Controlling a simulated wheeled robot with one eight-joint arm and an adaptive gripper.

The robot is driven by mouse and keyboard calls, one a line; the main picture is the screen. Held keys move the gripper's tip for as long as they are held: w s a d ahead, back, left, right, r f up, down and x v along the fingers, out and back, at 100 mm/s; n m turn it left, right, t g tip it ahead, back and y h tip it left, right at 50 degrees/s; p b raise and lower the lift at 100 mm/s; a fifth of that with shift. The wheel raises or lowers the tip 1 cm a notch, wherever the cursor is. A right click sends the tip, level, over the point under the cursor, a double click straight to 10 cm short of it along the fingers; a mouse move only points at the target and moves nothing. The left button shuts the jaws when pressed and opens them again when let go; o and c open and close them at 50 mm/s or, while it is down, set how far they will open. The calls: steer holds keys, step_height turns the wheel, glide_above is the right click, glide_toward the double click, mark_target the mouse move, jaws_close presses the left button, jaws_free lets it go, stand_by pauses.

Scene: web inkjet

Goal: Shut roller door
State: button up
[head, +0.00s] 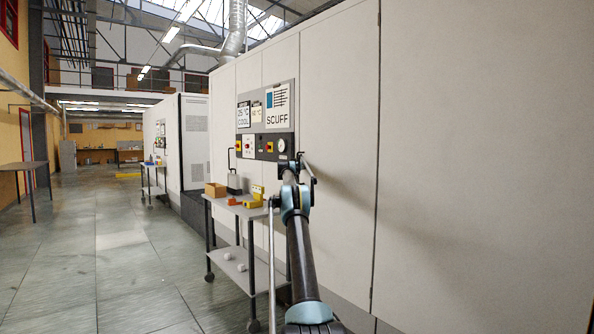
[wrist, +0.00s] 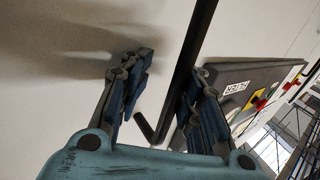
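In the wrist view my gripper (wrist: 167,72) has its two blue-black fingers spread on either side of a dark bar (wrist: 190,62) with a bent lower end. The bar runs close to the right finger, with a wider gap to the left finger; I cannot tell whether it touches. A dark panel with a white label and red and yellow controls (wrist: 240,85) is to the right. In the head view my gripper (head: 297,166) is in front of pale tall panels (head: 325,90), just below the right end of a control panel (head: 265,147). No roller door is clearly identifiable.
A grey wheeled trolley (head: 230,204) holding small boxes and yellow and orange items stands left of my arm. Signs, including one reading SCUFF (head: 279,118), hang above the controls. A tiled floor (head: 110,255) is open at left; a table (head: 25,166) stands further left.

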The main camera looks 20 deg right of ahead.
steer(key=shift+a, duration=0.45)
steer(key=v, duration=1.1)
steer(key=shift+s, duration=0.35)
